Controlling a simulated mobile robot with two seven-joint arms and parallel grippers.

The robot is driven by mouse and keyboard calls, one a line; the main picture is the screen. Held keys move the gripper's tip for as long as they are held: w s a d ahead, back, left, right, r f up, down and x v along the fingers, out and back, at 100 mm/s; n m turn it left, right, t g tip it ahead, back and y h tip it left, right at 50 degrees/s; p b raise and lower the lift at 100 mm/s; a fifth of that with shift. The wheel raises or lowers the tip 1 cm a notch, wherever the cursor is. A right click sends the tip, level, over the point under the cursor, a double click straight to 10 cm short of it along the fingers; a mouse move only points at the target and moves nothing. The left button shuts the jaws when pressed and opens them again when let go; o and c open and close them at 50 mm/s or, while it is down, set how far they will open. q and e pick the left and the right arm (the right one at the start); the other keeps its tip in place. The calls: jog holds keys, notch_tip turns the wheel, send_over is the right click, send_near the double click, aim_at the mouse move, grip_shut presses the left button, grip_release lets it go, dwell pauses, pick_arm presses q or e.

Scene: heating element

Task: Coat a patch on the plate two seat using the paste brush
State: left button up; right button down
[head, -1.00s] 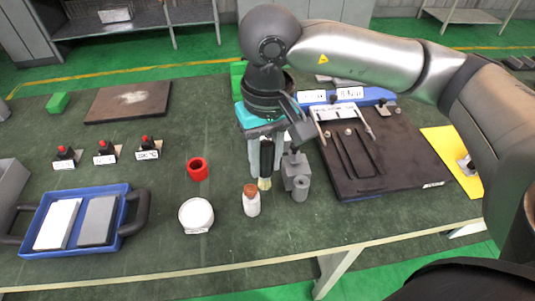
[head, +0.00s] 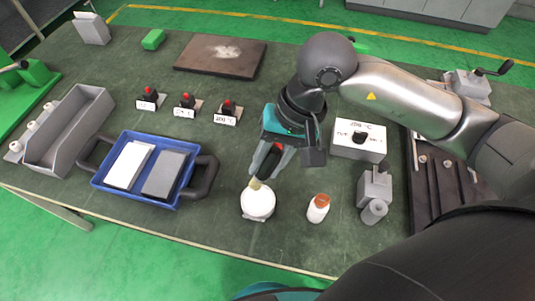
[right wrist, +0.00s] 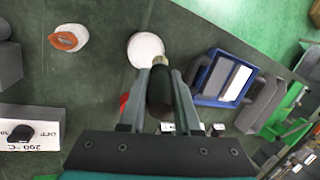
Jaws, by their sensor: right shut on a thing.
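My right gripper (head: 265,168) is shut on the paste brush, which has a black handle and a pale bristle tip (head: 256,184). The brush points down, its tip at the far rim of the round white pot (head: 257,203); I cannot tell whether they touch. In the right wrist view the brush handle (right wrist: 160,90) lies between the fingers, with the white pot (right wrist: 145,48) just beyond. The dark slotted plate (head: 425,195) at the right is partly hidden by my arm. I cannot tell which part is the plate two seat. My left gripper is out of view.
A white bottle with an orange-brown cap (head: 318,208) and a grey block fixture (head: 374,190) stand right of the pot. A white control box (head: 358,140) is behind them. A blue tray (head: 184,200) holds white and grey plates at left. Front table is mostly clear.

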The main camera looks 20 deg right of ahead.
jog(key=shift+f+b, duration=1.2)
jog(key=shift+f, duration=1.65)
jog(key=shift+f+b, duration=0.6)
jog(key=shift+b, duration=0.1)
jog(key=shift+s+f+b, duration=0.15)
jog(key=shift+b, duration=0.35)
dwell(1.0)
jog(key=shift+r+p, duration=1.75)
jog(key=shift+r, duration=1.9)
